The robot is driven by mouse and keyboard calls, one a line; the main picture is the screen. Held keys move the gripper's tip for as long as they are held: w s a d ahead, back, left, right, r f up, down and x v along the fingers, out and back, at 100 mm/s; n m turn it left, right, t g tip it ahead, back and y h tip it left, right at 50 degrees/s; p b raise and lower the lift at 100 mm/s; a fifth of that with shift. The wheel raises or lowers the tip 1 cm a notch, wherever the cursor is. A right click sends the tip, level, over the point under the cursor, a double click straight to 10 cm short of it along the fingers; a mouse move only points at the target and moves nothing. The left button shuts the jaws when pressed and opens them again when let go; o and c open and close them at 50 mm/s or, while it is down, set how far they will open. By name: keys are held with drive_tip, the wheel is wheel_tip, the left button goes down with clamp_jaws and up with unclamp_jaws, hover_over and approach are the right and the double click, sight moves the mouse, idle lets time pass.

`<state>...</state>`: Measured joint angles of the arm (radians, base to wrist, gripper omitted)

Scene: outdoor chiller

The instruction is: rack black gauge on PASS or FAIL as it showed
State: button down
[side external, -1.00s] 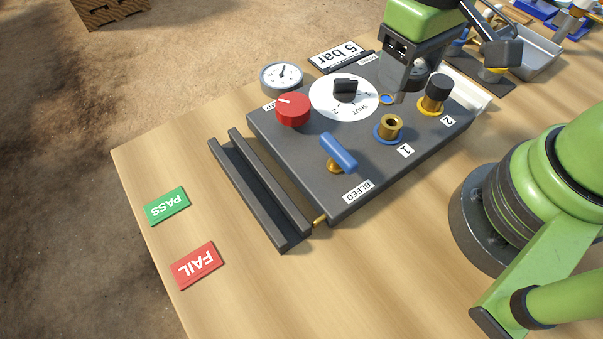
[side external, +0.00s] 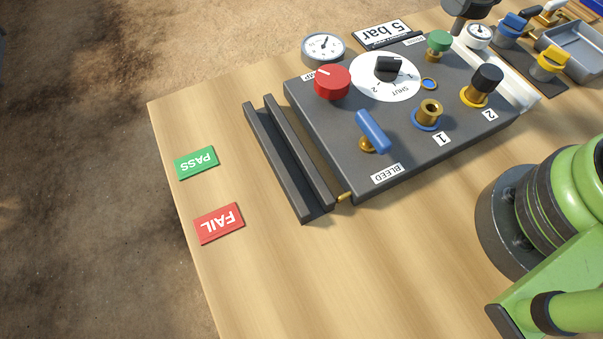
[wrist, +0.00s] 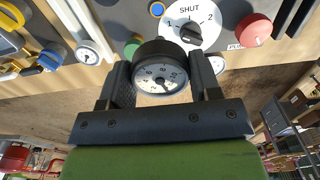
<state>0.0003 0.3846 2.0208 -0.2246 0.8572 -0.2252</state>
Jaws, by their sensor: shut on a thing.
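The black gauge (wrist: 160,68) is clamped between both fingers of my gripper (wrist: 162,78) in the wrist view. Its white dial faces the wrist camera; I cannot read its value surely. In the side view a dark part, perhaps the gauge, shows at the top edge above the panel; my gripper's fingers are out of frame there. The dark two-railed rack (side external: 290,160) lies empty left of the panel. The green PASS label (side external: 196,163) lies left of the rack's middle, and the red FAIL label (side external: 219,223) lies nearer the camera.
The grey panel (side external: 345,165) carries a red knob (side external: 332,82), black selector (side external: 389,68), blue BLEED lever (side external: 373,131), brass port 1 (side external: 430,112), black-capped port 2 (side external: 487,80) and green knob (side external: 438,41). A small gauge (side external: 323,48) stands behind. The wood around both labels is clear.

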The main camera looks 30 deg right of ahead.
drive_tip(key=s+a+f, duration=0.2)
drive_tip(key=a, duration=1.1)
drive_tip(key=s+a+f, duration=0.2)
drive_tip(key=s+a, duration=0.1)
drive_tip(key=a, duration=1.1)
drive_tip(key=shift+s, duration=0.15)
drive_tip(key=shift+f, duration=0.1)
drive_tip(key=shift+f, duration=2.45)
drive_tip(key=shift+f, duration=0.1)
drive_tip(key=shift+f, duration=0.15)
drive_tip(key=shift+f, duration=0.1)
